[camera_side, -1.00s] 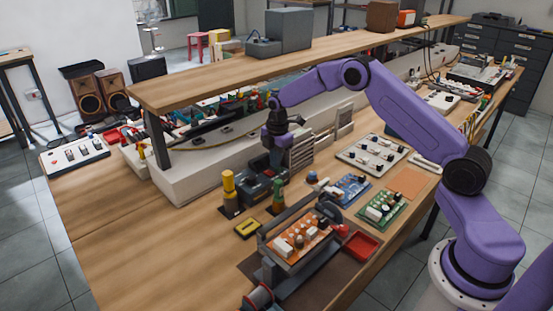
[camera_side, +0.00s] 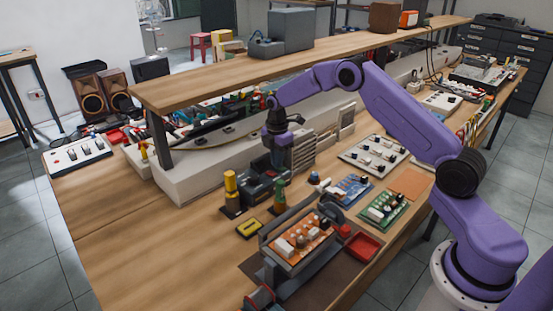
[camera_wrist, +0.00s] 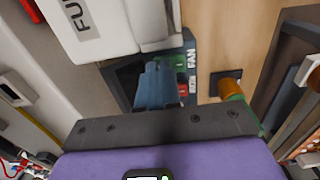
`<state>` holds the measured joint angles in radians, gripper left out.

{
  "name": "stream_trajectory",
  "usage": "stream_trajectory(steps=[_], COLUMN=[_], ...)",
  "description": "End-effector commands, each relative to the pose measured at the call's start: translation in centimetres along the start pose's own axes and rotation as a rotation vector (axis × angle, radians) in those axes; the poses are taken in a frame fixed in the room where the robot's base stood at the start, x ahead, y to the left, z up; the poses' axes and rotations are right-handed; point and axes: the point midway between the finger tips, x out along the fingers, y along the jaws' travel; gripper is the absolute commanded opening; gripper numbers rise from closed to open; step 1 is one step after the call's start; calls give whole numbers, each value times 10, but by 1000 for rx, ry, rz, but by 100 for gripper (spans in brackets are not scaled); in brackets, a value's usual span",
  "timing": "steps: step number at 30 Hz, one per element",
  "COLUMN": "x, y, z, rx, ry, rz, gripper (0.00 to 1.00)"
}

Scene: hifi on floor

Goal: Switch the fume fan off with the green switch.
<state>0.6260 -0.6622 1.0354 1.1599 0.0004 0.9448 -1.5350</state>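The fan control box is dark with a "FAN" label (camera_wrist: 191,58) in the wrist view; it also stands on the bench in the side view (camera_side: 258,193). A green switch (camera_wrist: 180,62) sits on its face beside the label, with a red switch (camera_wrist: 180,91) nearer my wrist. My gripper (camera_wrist: 157,68) points at the box, its blue-grey fingers together and empty, just left of the green switch in the picture. It also shows over the box in the side view (camera_side: 280,168). The gap to the box and any contact are unclear.
A white housing marked "FUM" (camera_wrist: 88,22) adjoins the box in the wrist view. A yellow-topped post (camera_side: 231,184) and a green-bodied tool (camera_side: 280,195) stand close by. A clamped orange circuit board (camera_side: 303,235) is in front. The wooden shelf (camera_side: 200,87) overhangs behind; bench front-left is clear.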

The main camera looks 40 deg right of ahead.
Motion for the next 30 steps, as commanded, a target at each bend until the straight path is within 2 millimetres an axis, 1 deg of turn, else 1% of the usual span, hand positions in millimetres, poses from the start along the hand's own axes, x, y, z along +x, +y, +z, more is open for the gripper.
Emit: stream_trajectory(steps=[1, 9, 14, 17, 20, 23, 30], x=[10, 9, 4, -7, -26, -48, -99], y=[-9, -18, -18, -15, -11, -7, -7], z=[0, 0, 0, 0, -1, 0, 0], rx=[0, 0, 0, 0, -1, -1, -1], ry=[-1, -1, -1, 0, 0, 0, 0], rz=[-23, -31, -30, -20, -2, 13, 17], gripper=[0, 0, 0, 0, 0, 0, 0])
